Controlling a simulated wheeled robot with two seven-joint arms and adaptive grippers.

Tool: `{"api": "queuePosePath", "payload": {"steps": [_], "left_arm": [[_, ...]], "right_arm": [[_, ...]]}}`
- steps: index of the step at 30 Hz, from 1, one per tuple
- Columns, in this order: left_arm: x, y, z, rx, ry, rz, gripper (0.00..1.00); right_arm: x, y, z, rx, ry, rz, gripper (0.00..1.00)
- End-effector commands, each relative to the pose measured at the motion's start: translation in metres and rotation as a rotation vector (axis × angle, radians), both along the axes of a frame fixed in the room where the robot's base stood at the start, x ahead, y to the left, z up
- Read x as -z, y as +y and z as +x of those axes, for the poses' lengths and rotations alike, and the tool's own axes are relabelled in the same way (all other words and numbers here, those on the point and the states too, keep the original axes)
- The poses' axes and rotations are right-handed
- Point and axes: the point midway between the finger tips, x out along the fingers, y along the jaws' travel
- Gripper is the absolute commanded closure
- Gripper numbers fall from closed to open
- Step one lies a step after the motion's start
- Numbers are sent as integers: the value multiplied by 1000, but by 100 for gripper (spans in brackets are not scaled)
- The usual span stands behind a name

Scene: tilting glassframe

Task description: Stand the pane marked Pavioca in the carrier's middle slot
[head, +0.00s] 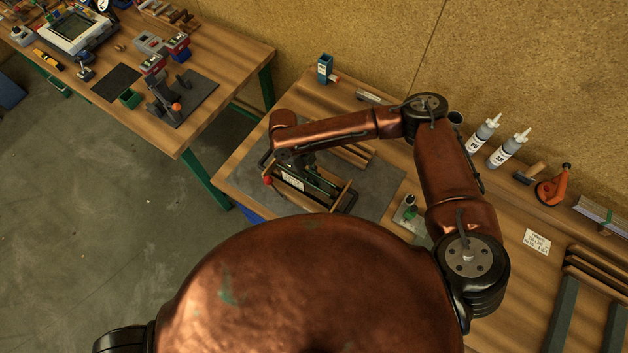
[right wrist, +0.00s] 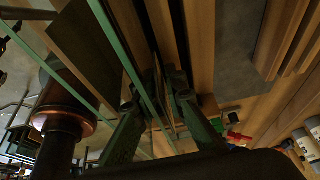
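The wooden carrier (head: 346,197) stands on a dark grey mat, with a white label on its near side. My right arm reaches across from the right, and its gripper (head: 300,166) is low over the carrier, partly hidden by my arm. In the right wrist view the gripper (right wrist: 163,88) has its two green fingers close together around a thin upright pane (right wrist: 158,118), seen nearly edge-on among the carrier's wooden bars (right wrist: 201,45). A green-edged glass sheet (right wrist: 118,50) stands just left of it. I cannot read the Pavioca mark or tell which slot the pane is over. My left gripper is out of view.
White bottles (head: 475,136), an orange tool (head: 553,187) and a blue container (head: 324,69) stand toward the wall. A small green-topped item (head: 408,210) is right of the mat (head: 384,187). A second, cluttered bench (head: 190,130) is at the left, across a floor gap.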

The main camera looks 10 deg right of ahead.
Motion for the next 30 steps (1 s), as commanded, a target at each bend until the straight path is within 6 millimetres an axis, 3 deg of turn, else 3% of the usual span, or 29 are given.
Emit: {"api": "queuePosePath", "payload": {"steps": [18, 30], "left_arm": [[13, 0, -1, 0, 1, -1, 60], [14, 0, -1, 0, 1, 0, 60]], "right_arm": [[-97, 29, 30, 0, -2, 1, 88], [-110, 32, 33, 0, -1, 0, 88]]}}
